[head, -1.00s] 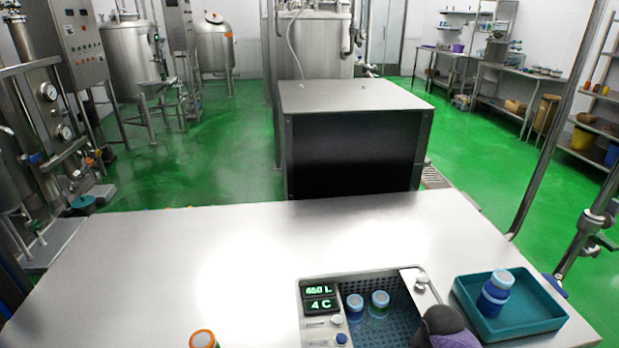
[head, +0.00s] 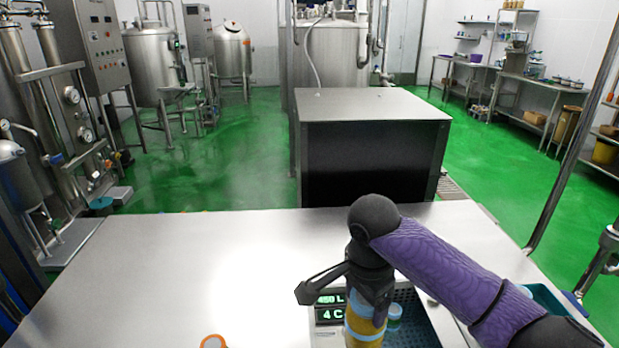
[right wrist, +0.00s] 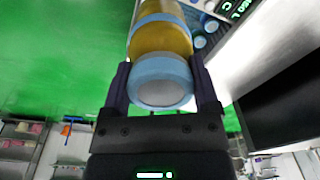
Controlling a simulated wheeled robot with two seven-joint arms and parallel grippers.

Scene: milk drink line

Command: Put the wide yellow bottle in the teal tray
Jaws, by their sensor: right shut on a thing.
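The wide yellow bottle (head: 365,326) has a yellow body with light blue bands. My right gripper (head: 371,292) is shut on it near the top and points down over the table. In the right wrist view, the light blue cap (right wrist: 162,82) and yellow body (right wrist: 160,38) sit between the two fingers (right wrist: 160,66). The bottle's base is cut off by the head view's lower edge. The teal tray (head: 547,298) is at the right, mostly hidden behind my right arm. My left gripper is out of view.
A perforated bath with a green display (head: 330,307) lies behind the held bottle, with a blue-capped bottle (head: 394,312) in it. An orange-ringed cap (head: 213,342) shows at the front edge. The steel table (head: 180,270) is clear at left.

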